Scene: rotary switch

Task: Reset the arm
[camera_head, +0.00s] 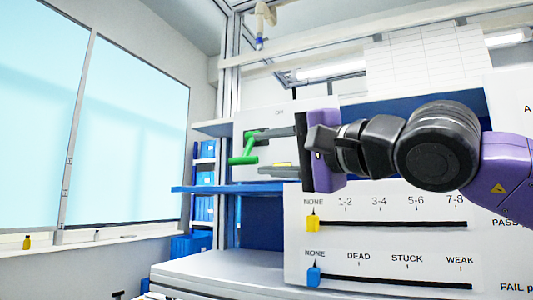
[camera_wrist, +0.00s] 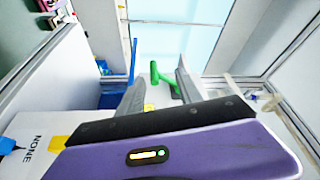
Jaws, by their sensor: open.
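My gripper (camera_head: 268,153) is stretched out to the left in the head view, in front of a white panel (camera_head: 249,121). Its two grey fingers are apart with a gap between them. A green rotary handle (camera_head: 243,160) sits on the panel near the fingertips. In the wrist view my gripper (camera_wrist: 161,76) frames the green handle (camera_wrist: 155,74), which shows in the gap between the fingers. I cannot tell whether the handle lies between the fingers or beyond them. Part of the panel is hidden behind my gripper.
Below is a white board with a yellow slider (camera_head: 313,222) and a blue slider (camera_head: 314,276), both at NONE. A blue shelf edge (camera_head: 215,188) runs beside the panel. Blue bins (camera_head: 203,208) stand at the back. Large windows (camera_head: 130,130) fill the left.

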